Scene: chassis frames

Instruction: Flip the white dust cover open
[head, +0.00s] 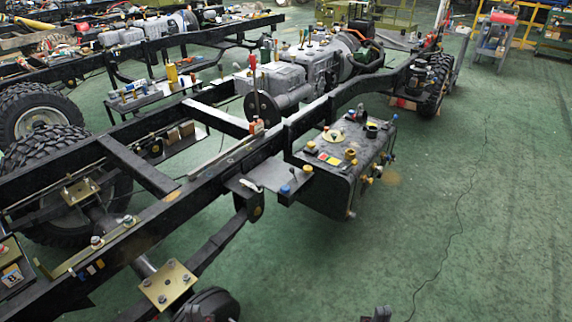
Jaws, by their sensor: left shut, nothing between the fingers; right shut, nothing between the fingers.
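A small white piece (250,186), which looks like the dust cover, lies on a dark bracket plate on the near side of the chassis rail. It is too small to tell how its flap sits. My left gripper (189,313) just shows at the bottom edge, left of centre, shut and empty, near a dark round chassis part. My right gripper (378,314) just shows at the bottom edge, right of centre, shut and empty over the green floor. Both are well apart from the white piece, and most of each is out of frame.
A blue cap (285,189) sits beside the white piece. A black tank (340,165) with coloured caps stands to its right. The black chassis rail (190,200) runs diagonally behind. A brass-coloured plate (168,284) is at lower left.

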